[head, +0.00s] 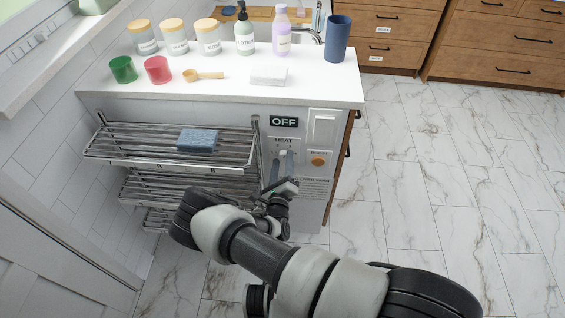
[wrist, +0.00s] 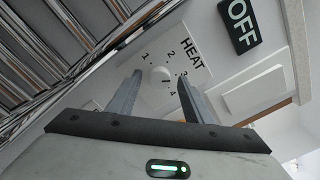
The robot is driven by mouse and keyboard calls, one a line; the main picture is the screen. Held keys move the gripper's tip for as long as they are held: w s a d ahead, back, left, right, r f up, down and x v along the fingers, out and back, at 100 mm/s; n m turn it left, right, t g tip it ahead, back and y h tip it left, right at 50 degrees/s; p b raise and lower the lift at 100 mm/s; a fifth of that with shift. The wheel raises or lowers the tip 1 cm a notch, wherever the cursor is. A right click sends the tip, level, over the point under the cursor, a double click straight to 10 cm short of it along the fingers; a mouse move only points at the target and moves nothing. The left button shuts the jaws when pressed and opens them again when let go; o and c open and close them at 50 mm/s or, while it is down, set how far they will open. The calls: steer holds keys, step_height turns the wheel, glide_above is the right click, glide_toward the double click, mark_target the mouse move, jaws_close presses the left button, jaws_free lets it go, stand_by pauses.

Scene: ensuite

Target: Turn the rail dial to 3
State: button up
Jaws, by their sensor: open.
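The rail dial (wrist: 159,74) is a small round white knob under the word HEAT, with the numbers 1 to 4 around it in the wrist view. A small dark mark shows at its lower right, on the side towards the 4; I cannot tell the exact setting. In the head view the dial (head: 283,153) is on the white end panel under the counter. My gripper (wrist: 160,79) is open, its two fingers either side of the dial in the picture. I cannot tell whether they touch it. My gripper (head: 282,163) is in front of the panel in the head view.
A black OFF sign (head: 284,121) is above the dial, with a white switch plate (head: 322,127) and an orange button (head: 318,160) to the right. A metal rack (head: 110,145) holding a folded blue cloth (head: 198,139) is close on the left. Floor at right is clear.

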steer(key=shift+s, duration=0.1)
steer(key=s+p, duration=0.1)
steer(key=s, duration=1.6)
steer(key=shift+a, duration=0.3)
steer(key=shift+r, duration=0.1)
